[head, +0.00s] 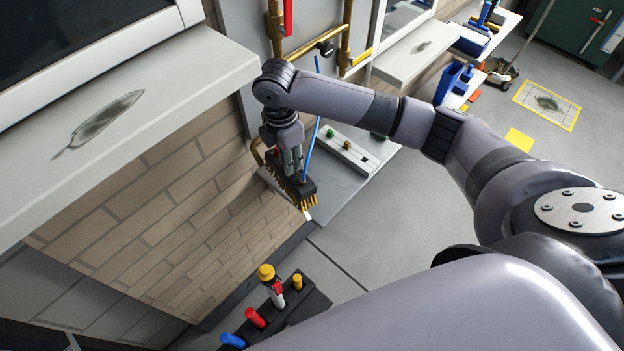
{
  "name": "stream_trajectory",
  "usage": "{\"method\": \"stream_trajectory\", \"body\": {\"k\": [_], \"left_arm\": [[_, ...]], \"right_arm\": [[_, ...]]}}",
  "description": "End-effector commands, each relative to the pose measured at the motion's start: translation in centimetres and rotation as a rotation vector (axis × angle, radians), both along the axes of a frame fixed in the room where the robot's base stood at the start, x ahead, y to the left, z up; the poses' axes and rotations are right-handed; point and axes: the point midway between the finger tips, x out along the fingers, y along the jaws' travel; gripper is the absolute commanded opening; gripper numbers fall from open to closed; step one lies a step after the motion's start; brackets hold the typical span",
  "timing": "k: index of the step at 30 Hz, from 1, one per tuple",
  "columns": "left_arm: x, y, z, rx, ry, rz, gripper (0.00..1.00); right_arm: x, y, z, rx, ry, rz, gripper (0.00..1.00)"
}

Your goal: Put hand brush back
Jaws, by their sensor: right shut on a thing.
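The hand brush (302,188) is a dark block with yellow bristles along its lower edge. It hangs tilted in my right gripper (291,168), in the upper middle of the head view. The gripper points down, its fingers shut on the brush, and the fingers hide part of it. The brush is close to the brick wall (190,205); I cannot tell whether it touches anything. My left gripper is not in view.
Brass pipes (347,35) with valve handles run behind my arm. A thin blue rod (312,135) shows beside the gripper. A pale ledge (215,65) juts out at left. A dark holder (308,304) with several coloured items stands below. Grey floor (375,225) is clear at centre.

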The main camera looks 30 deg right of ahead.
Motion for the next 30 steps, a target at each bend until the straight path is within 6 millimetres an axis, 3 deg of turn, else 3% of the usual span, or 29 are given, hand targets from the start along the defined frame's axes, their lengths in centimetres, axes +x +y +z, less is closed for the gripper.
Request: {"method": "stream_trajectory", "body": {"k": [1, 4, 11, 14, 21, 30], "left_arm": [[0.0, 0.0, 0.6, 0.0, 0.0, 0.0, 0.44], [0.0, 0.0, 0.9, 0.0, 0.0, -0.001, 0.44], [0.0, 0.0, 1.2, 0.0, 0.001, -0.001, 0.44], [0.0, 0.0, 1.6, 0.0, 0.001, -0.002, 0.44], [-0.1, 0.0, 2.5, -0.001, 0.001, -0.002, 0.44], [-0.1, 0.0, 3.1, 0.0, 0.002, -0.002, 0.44]], "right_arm": [[0.4, -1.5, 1.3, -0.027, -0.012, 0.04, 0.0], [0.6, -3.5, 2.4, -0.064, -0.02, 0.108, 0.0], [0.8, -5.8, 3.6, -0.101, -0.031, 0.179, 0.0], [0.7, -6.0, 2.8, -0.105, -0.028, 0.185, 0.0], [0.7, -6.0, -1.1, -0.105, -0.029, 0.186, 0.0], [0.7, -6.0, -4.0, -0.105, -0.029, 0.186, 0.0]]}}
